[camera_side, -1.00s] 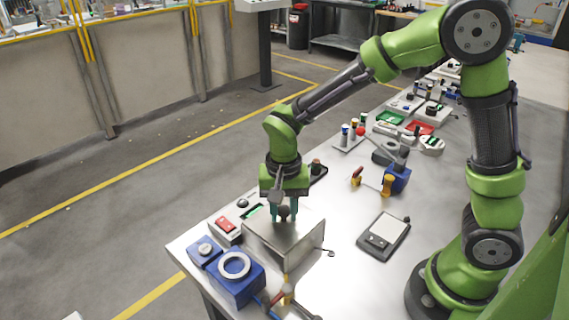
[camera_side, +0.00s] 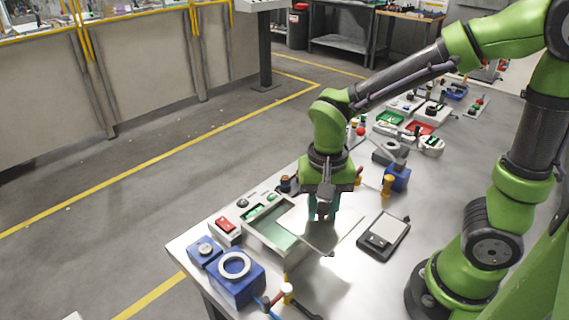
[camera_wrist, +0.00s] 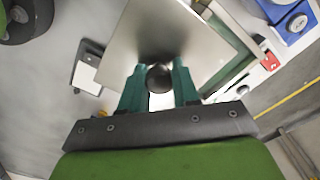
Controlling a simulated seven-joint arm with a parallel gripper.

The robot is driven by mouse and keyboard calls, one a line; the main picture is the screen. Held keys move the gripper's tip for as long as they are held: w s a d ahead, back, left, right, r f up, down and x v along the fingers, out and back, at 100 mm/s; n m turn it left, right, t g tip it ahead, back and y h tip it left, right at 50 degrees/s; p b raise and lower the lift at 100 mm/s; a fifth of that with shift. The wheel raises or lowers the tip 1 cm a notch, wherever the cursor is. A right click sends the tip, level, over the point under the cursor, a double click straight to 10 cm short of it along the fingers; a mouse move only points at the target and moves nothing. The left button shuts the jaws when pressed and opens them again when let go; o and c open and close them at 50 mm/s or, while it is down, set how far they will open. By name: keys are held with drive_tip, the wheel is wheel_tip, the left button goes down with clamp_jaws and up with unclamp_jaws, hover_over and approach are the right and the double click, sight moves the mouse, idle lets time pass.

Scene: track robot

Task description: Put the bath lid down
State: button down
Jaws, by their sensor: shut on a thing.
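The bath lid (camera_side: 340,232) is a flat metal plate with a dark round knob. My gripper (camera_side: 320,215) is shut on that knob and carries the lid over the right side of the open bath. The bath (camera_side: 262,235) is a pale metal box with a greenish inside, and its left part is uncovered. In the wrist view the lid (camera_wrist: 130,40) spreads out beyond the knob between the fingertips (camera_wrist: 159,78), and the bath's rim (camera_wrist: 245,50) shows to its right. I cannot tell whether the lid still touches the bath's rim.
A scale-like device (camera_side: 384,236) lies close right of the lid. A blue box with a white ring (camera_side: 236,272) and a smaller blue block (camera_side: 205,250) stand at the table's near left corner. Tools (camera_side: 285,298) lie in front.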

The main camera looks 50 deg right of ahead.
drive_tip(key=s+d, duration=0.2)
drive_tip(key=s, duration=0.5)
drive_tip(key=w+d+f, duration=0.3)
drive_tip(key=w+d, duration=0.8)
drive_tip(key=d, duration=0.3)
drive_tip(key=f, duration=0.8)
drive_tip(key=shift+s+d, duration=0.1)
drive_tip(key=shift+s, duration=0.15)
drive_tip(key=shift+f, duration=0.15)
drive_tip(key=c, duration=0.8)
unclamp_jaws()
